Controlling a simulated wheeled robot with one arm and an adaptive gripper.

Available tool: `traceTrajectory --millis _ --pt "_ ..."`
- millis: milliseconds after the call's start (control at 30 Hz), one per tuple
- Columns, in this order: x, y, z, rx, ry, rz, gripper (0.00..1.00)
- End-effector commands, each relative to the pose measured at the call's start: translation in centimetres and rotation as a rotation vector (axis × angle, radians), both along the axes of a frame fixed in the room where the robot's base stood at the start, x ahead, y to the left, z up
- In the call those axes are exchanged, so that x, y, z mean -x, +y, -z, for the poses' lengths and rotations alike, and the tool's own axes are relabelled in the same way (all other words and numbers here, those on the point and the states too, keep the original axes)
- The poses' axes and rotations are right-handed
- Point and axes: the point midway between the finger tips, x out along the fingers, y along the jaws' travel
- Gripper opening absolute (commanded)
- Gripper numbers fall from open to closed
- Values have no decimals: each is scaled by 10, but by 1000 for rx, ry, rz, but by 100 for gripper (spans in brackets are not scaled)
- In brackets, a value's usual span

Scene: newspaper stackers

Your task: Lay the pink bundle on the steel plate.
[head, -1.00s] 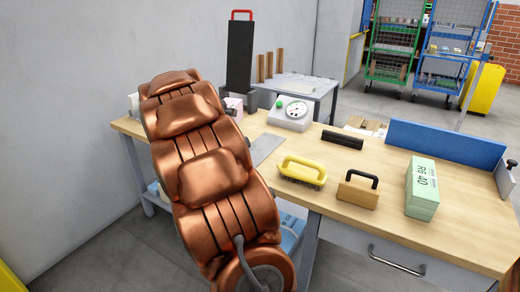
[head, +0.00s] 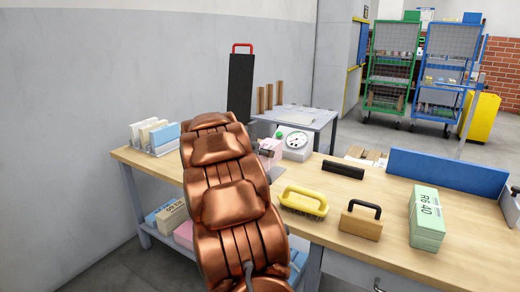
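The pink bundle (head: 270,148) shows in the head view just right of my copper arm, in front of the dial scale; its left part is hidden. My gripper (head: 264,153) is mostly hidden behind my arm; only a dark bit shows against the bundle. The bundle has moved along with the arm, so the gripper appears shut on it, though the fingertips do not show. The steel plate (head: 275,173) is a flat grey sheet on the wooden bench, partly covered by my arm, just below the bundle in the picture. Whether they touch I cannot tell.
The dial scale (head: 294,141) stands behind the bundle. A yellow-handled brush (head: 303,202), a wooden block with black handle (head: 361,220) and a green bundle (head: 427,218) stand to the right. A rack of bundles (head: 155,139) is at the bench's left end.

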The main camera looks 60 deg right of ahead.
Motion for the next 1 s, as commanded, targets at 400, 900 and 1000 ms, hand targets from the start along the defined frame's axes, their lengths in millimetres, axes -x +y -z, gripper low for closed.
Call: traceTrajectory --millis 400,900,1000 --pt "-1 0 33 6 1 -3 1" --pt "-1 0 41 5 -3 -2 1" --pt "-1 0 43 5 -3 -2 1"
